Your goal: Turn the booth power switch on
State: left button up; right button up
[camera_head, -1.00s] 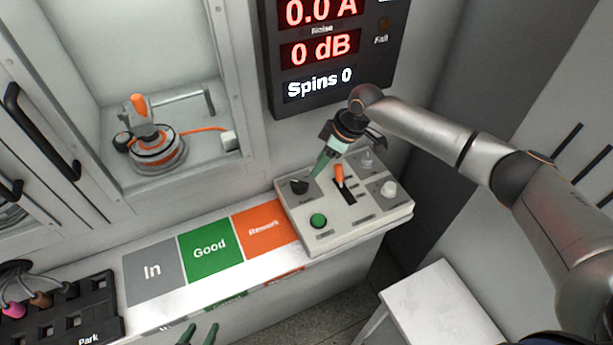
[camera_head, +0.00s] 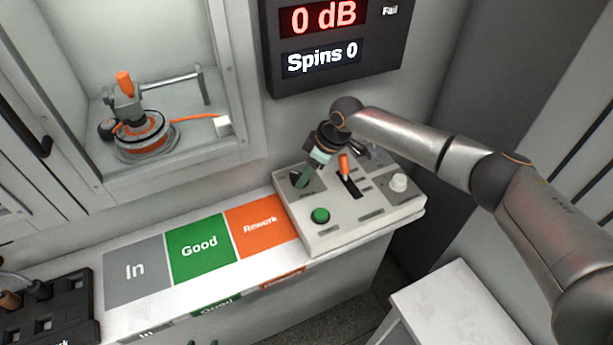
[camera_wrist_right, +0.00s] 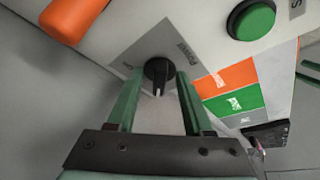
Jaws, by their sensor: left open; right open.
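The booth power switch is a black rotary knob (camera_wrist_right: 159,72) on a grey plate marked "Power" in the right wrist view. It sits on the light control box (camera_head: 335,239), near its back left corner. My right gripper (camera_head: 302,179) is over the knob, pointing down. In the right wrist view its green fingers (camera_wrist_right: 156,84) are open, one on each side of the knob; I cannot tell whether they touch it. In the head view the fingers mostly hide the knob. Only the green fingertips of my left gripper (camera_head: 202,343) show at the bottom edge, apart.
An orange lever (camera_head: 344,163), a green button (camera_head: 320,215) and a white knob (camera_head: 398,183) share the box near my right gripper. A display (camera_head: 335,45) reads "0 dB" and "Spins 0". A motor (camera_head: 140,130) stands in the booth. The In, Good and Rework areas look empty.

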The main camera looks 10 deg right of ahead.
grip_shut()
dwell(0.5)
